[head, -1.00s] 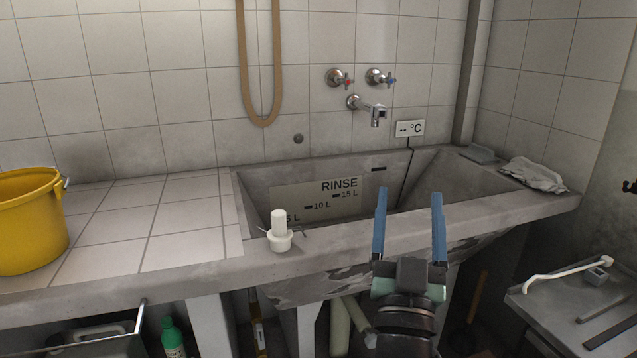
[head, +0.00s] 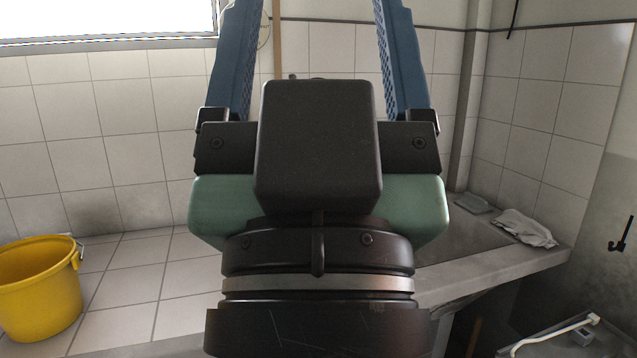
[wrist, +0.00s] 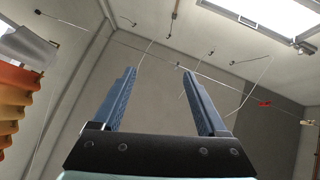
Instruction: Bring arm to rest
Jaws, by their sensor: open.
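My gripper (head: 312,45) is raised close in front of the head camera, its two blue fingers wide apart and pointing up. Nothing is between them. In the wrist view my gripper (wrist: 158,85) also shows open and empty, against the ceiling and upper walls. The gripper body hides most of the concrete washtub (head: 470,238), of which the right part shows. The taps, the spout and the white plug are hidden behind it.
A yellow bucket (head: 38,290) stands on the tiled counter (head: 130,285) at left. A grey-white cloth (head: 524,228) lies on the tub's right ledge. At lower right is a metal surface (head: 560,345) with a white-handled item (head: 545,336). A window (head: 100,18) is at upper left.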

